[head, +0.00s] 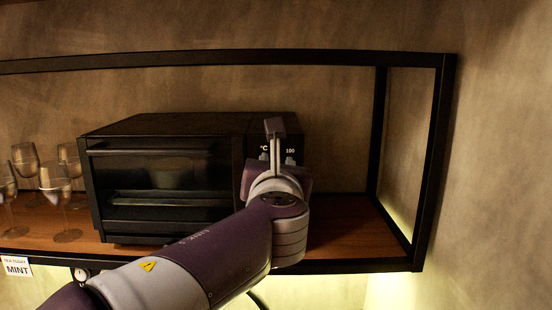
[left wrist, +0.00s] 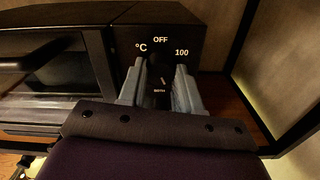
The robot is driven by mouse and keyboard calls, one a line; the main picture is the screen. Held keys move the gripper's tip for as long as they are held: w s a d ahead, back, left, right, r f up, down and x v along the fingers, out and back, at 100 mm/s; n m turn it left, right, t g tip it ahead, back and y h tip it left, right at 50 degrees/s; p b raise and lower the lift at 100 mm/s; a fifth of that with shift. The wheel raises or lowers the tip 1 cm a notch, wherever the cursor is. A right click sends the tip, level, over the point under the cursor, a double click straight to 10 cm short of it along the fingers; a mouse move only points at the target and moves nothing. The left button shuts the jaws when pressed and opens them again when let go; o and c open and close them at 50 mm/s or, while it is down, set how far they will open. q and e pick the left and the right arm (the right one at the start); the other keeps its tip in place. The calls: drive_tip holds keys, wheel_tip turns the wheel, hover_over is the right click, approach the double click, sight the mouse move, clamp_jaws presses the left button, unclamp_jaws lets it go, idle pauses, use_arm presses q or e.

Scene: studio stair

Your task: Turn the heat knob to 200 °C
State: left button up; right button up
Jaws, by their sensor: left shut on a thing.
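A dark toaster oven (head: 165,180) stands on the wooden shelf, with its control panel (left wrist: 190,30) at its right end. My left gripper (head: 276,150) is at this panel, shut on the heat knob (left wrist: 160,69). In the left wrist view its two pale fingers flank the dark knob, below the word OFF. The mark °C is on the left and 100 on the right. Lower, the word BOTH shows between the fingers. My right gripper is not in view.
Several stemmed glasses (head: 54,181) stand left of the oven. A black shelf post (head: 432,165) rises on the right. The wooden shelf (head: 345,228) is clear between oven and post. A MINT card (head: 17,267) hangs at lower left.

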use_arm(q)
drive_tip(key=shift+s+r+m+p, duration=0.15)
drive_tip(key=shift+m+p, duration=0.35)
drive_tip(key=shift+m, duration=0.6)
drive_tip(key=shift+w+r+m+p, duration=0.1)
drive_tip(key=shift+r+m+p, duration=0.3)
drive_tip(key=shift+m, duration=0.7)
drive_tip(key=shift+f, duration=0.1)
drive_tip(key=o, duration=1)
drive_tip(key=shift+o, duration=0.2)
drive_tip(key=shift+f, duration=0.2)
drive_tip(key=shift+f, duration=0.15)
